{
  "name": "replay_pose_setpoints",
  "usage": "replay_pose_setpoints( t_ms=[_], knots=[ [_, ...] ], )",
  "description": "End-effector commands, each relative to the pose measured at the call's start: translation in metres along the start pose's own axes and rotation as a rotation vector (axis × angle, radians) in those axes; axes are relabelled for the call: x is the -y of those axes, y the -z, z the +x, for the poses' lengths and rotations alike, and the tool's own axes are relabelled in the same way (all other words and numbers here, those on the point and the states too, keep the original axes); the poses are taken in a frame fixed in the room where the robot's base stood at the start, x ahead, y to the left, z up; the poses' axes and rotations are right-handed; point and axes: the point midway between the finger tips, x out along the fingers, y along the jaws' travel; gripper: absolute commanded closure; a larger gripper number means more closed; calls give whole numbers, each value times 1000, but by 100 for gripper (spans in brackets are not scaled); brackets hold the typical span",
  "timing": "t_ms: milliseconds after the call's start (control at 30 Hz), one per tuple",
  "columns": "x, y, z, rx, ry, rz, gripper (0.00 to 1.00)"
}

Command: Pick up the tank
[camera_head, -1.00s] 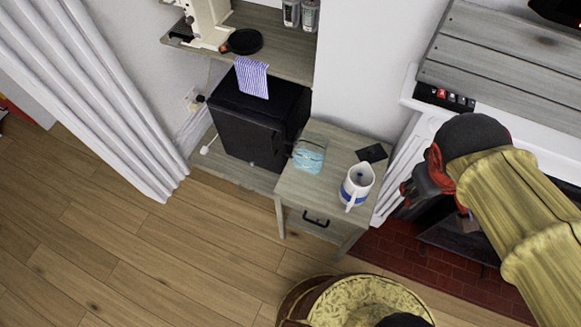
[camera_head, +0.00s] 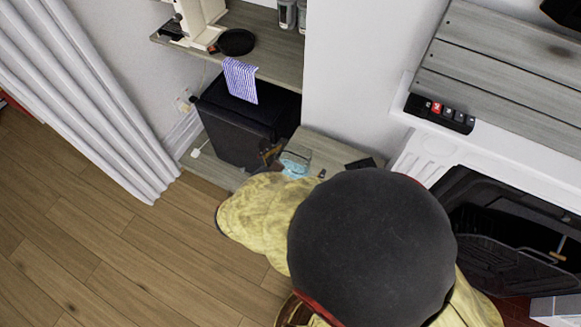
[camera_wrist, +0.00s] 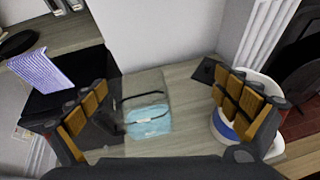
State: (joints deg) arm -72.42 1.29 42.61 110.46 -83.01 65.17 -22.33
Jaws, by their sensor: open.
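A clear, boxy item with a light blue part (camera_wrist: 148,121) and dark curved strips sits on the small grey wooden side table (camera_wrist: 180,82); it seems to be the tank, though I cannot be sure. In the head view its light blue part (camera_head: 294,163) shows just past my arm. My gripper (camera_wrist: 165,108) is open and empty above the table, its fingers apart on either side of the item in the wrist view. In the head view my arm hides most of the gripper and the table front.
A black cabinet (camera_head: 240,125) with a striped cloth (camera_head: 240,80) above stands left. The fireplace (camera_head: 500,215) is right.

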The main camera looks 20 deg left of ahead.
Motion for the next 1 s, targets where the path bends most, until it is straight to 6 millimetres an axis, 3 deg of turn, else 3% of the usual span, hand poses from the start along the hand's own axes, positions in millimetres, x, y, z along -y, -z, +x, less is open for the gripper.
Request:
replay_pose_setpoints(
  t_ms=[33, 100, 233, 567, 800, 1000],
  knots=[
    [-11, 16, -5, 11, -41, -53, 0],
    [-22, 29, -11, 25, -85, -106, 0],
    [-33, 41, -15, 39, -127, -157, 0],
    [-38, 42, 16, 41, -131, -162, 0],
    [-43, 39, 49, 41, -130, -162, 0],
    [-45, 37, 60, 41, -132, -163, 0]
  ],
)
